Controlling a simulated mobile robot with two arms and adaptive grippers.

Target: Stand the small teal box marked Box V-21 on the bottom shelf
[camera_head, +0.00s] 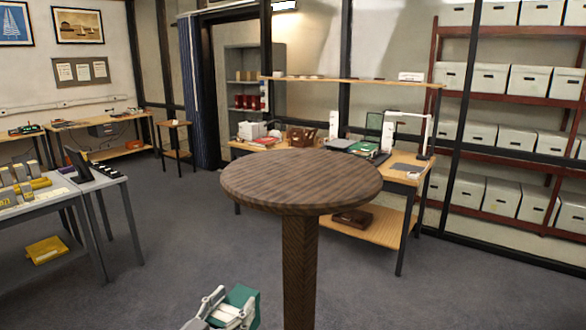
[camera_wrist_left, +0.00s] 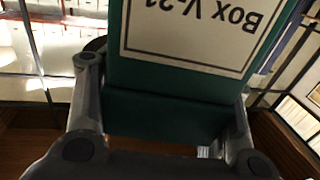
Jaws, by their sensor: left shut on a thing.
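The small teal box (camera_wrist_left: 172,110) fills the middle of the left wrist view. Its white label reads Box V-21 and appears upside down there. My left gripper (camera_wrist_left: 165,125) is shut on it, with one finger on each side. In the head view the teal box (camera_head: 243,298) shows at the bottom edge, left of the round table's post, with my left gripper (camera_head: 222,311) against it. The lower part is cut off by the frame. My right gripper is not in view.
A round wooden table (camera_head: 302,180) with a bare top stands close in front. A desk with a low wooden shelf (camera_head: 378,236) is behind it. Red-brown racks (camera_head: 503,158) of white boxes line the right. A grey table (camera_head: 50,201) stands left. Grey floor (camera_head: 175,235) between is clear.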

